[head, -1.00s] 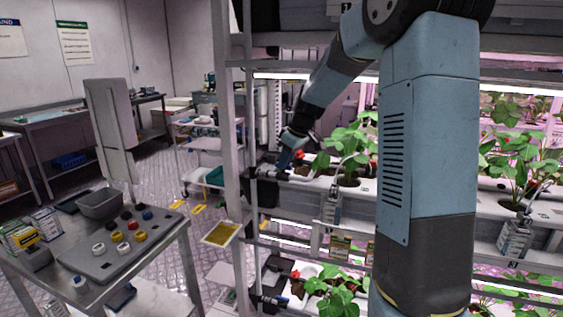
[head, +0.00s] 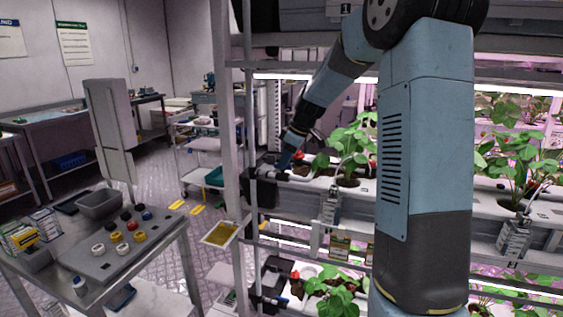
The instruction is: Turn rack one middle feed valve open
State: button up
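The middle tier of the rack holds a white grow channel (head: 364,188) with leafy plants. At its left end are a pale pipe fitting (head: 272,175) and a small red part (head: 299,155), which may be the feed valve's handle. My gripper (head: 283,164) points down at this end, close to the fitting and just left of the red part. It is small and dark here, so I cannot tell whether its fingers are open or shut, or whether they touch the valve. The valve's handle position is not clear.
A lower tier has a similar red part (head: 295,274) and fitting. The rack's upright post (head: 228,130) stands just left of my gripper. A yellow card (head: 220,233) hangs by it. A metal table (head: 150,262) with a grey tray (head: 99,204) and several knobs stands at left.

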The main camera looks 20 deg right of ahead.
jog(key=o, duration=0.4)
jog(key=shift+d, duration=0.1)
jog(key=shift+o, duration=0.2)
jog(key=d+r, duration=0.1)
jog(key=s+d+r, duration=0.1)
jog(key=shift+r, duration=0.35)
jog(key=s+d, duration=0.6)
jog(key=d, duration=0.2)
jog(key=shift+s+d, duration=0.25)
jog(key=shift+d, duration=0.1)
jog(key=s+a+r+m+t+h, duration=0.1)
jog(key=s+a+m, duration=0.2)
jog(key=s, duration=0.6)
jog(key=s+a+r+m+t+h, duration=0.1)
jog(key=s+a+m, duration=0.3)
jog(key=s, duration=0.6)
jog(key=s+a+r+m+t+h, duration=0.1)
jog(key=s+a+r+m, duration=0.2)
jog(key=s+a, duration=0.3)
jog(key=s+m, duration=0.1)
jog(key=s, duration=0.3)
jog(key=shift+s+h, duration=0.25)
jog(key=shift+h, duration=0.15)
